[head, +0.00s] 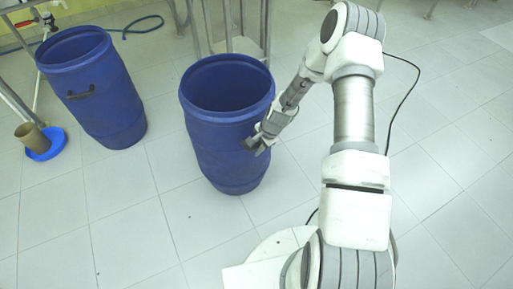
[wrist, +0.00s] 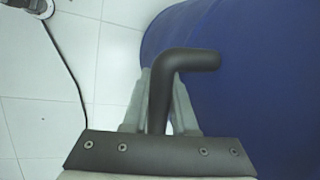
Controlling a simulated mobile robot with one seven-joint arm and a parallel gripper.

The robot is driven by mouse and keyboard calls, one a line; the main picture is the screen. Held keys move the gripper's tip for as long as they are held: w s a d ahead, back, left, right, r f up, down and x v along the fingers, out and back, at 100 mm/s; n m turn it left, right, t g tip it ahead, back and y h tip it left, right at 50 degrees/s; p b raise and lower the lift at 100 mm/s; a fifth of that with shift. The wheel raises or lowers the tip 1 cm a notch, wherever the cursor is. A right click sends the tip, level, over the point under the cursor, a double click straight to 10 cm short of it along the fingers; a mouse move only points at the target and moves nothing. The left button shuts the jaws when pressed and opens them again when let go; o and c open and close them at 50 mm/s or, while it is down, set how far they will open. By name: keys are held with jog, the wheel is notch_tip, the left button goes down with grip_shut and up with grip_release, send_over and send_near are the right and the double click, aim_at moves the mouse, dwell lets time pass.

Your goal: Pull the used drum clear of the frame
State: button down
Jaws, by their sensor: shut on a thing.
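A blue open-topped drum (head: 222,150) stands upright on the tiled floor in the middle of the head view. Its mouth faces up, and it looks empty as far as I can see in. My gripper (head: 258,142) is at its right side, below the rim. In the wrist view my gripper (wrist: 160,92) is shut on the dark bent drum handle (wrist: 190,62), with the blue drum wall (wrist: 240,80) filling the right side. The metal frame (head: 264,22) has legs just behind the drum; I cannot tell the exact gap.
A second blue drum (head: 95,100) with a dark handle stands to the left. A brown cup (head: 32,135) and a blue dish (head: 45,146) lie beside it. A blue hose (head: 135,27) runs behind. A black cable (head: 408,100) lies to the right. The front floor (head: 120,225) is clear.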

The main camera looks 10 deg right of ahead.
jog(key=c, duration=0.6)
grip_release()
jog(key=p+v, duration=0.5)
jog(key=v, duration=1.2)
jog(key=shift+r+p, duration=0.2)
jog(key=shift+p, duration=0.1)
